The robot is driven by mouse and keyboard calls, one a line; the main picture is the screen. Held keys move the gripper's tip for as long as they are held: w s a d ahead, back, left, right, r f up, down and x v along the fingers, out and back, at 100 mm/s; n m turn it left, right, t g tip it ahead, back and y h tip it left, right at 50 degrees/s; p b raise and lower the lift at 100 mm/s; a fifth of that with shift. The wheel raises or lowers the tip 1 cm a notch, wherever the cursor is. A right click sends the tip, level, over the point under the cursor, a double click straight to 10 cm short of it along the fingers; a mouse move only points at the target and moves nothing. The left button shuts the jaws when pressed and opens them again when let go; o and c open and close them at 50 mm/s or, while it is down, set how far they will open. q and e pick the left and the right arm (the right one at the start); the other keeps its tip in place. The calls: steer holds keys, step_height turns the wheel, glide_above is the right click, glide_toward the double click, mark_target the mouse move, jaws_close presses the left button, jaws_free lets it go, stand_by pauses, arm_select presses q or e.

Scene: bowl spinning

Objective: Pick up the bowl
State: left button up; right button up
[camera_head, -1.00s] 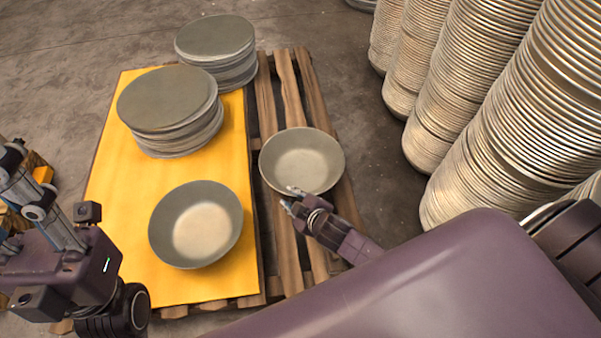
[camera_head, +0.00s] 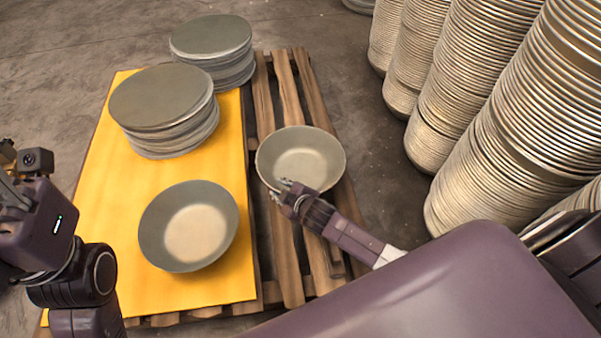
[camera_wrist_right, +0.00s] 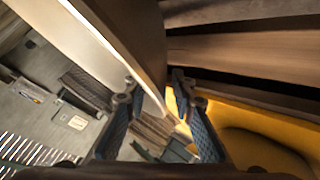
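A grey-beige bowl (camera_head: 300,160) sits upright on the bare wooden slats of the pallet in the head view. My right gripper (camera_head: 280,190) is at its near left rim. In the right wrist view, the two fingers (camera_wrist_right: 157,88) stand apart with the bowl's wall (camera_wrist_right: 125,35) running between them. I cannot tell whether they touch it. A second bowl (camera_head: 189,226) stands upright on the yellow sheet to the left. My left arm shows at the left edge of the head view; its fingers are not visible.
A yellow sheet (camera_head: 100,225) covers the left part of the pallet (camera_head: 284,255). Two stacks of grey bowls or plates stand behind, a nearer stack (camera_head: 165,110) and a farther stack (camera_head: 212,50). Tall stacks of bowls (camera_head: 520,110) stand at right on the concrete floor.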

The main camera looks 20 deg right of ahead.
steer(key=shift+c, duration=0.6)
jaws_close()
steer(key=shift+w+r, duration=0.1)
steer(key=shift+r, duration=0.1)
